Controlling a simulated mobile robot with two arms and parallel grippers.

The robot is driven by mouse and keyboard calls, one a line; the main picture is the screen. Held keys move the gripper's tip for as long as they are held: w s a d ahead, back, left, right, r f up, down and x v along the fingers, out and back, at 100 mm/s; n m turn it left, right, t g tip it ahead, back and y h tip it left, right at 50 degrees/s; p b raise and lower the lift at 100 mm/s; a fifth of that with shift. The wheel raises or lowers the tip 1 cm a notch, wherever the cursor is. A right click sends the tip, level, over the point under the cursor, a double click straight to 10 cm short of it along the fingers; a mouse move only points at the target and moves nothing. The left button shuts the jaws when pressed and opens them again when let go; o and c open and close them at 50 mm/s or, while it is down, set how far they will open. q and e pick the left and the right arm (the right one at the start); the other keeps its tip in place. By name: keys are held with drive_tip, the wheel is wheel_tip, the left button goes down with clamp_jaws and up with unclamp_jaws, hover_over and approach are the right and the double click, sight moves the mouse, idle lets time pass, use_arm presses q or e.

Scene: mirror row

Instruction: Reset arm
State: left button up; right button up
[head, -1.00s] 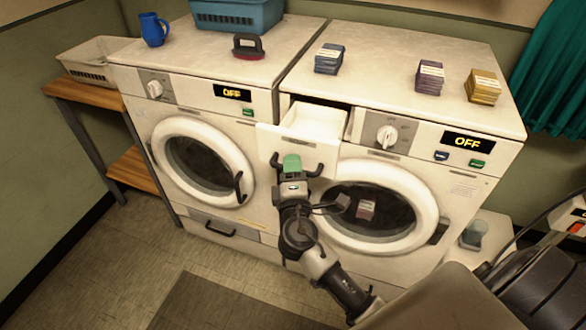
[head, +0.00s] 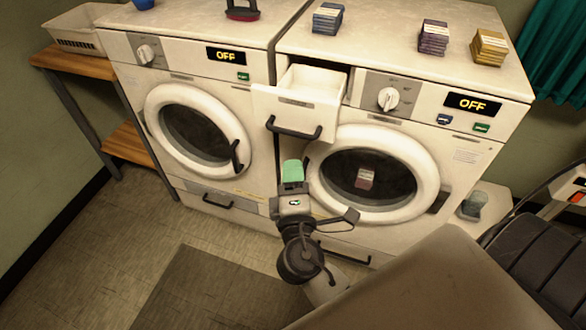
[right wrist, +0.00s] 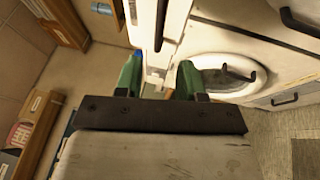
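My right gripper (head: 292,168) has green fingers and is in front of the right washer (head: 455,190), below its pulled-out drawer (head: 297,100). The dark bar handle (head: 293,131) of the drawer is clear above the fingertips. In the right wrist view, the two green fingers of this gripper (right wrist: 159,76) stand apart with nothing held between them. My left gripper is in neither view.
The left washer (head: 122,85) stands beside the right one; both displays read OFF. Blue, purple and yellow stacks (head: 327,18) (head: 433,37) (head: 489,46) sit on the right top. Open floor (head: 110,250) lies at lower left.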

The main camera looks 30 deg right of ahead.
idle(0.3)
wheel_tip(320, 180, down, 18)
drive_tip(key=a+g+y, duration=0.2)
drive_tip(key=g+y, duration=0.2)
drive_tip(key=s+f+m+g+y, duration=0.1)
drive_tip(key=s+f+g, duration=0.2)
drive_tip(key=f, duration=0.6)
drive_tip(key=s+f+m+g+y, duration=0.15)
drive_tip(key=s+f, duration=0.25)
drive_tip(key=f, duration=0.5)
drive_tip(key=s+d+f+m+g, duration=0.1)
drive_tip(key=s+f+m+g, duration=0.1)
drive_tip(key=s+f, duration=0.4)
drive_tip(key=s+d+f+m+g+y, duration=0.1)
drive_tip(key=s+f+m+g, duration=0.2)
drive_tip(key=s, duration=0.9)
drive_tip(key=s+d+f+m+g+y+p, duration=0.1)
drive_tip(key=s+d+f+m+g, duration=0.1)
drive_tip(key=s+f, duration=0.7)
drive_tip(key=shift+m+g, duration=0.65)
drive_tip(key=shift+m, duration=0.1)
drive_tip(key=shift+s+y, duration=0.1)
drive_tip(key=shift+y, duration=0.15)
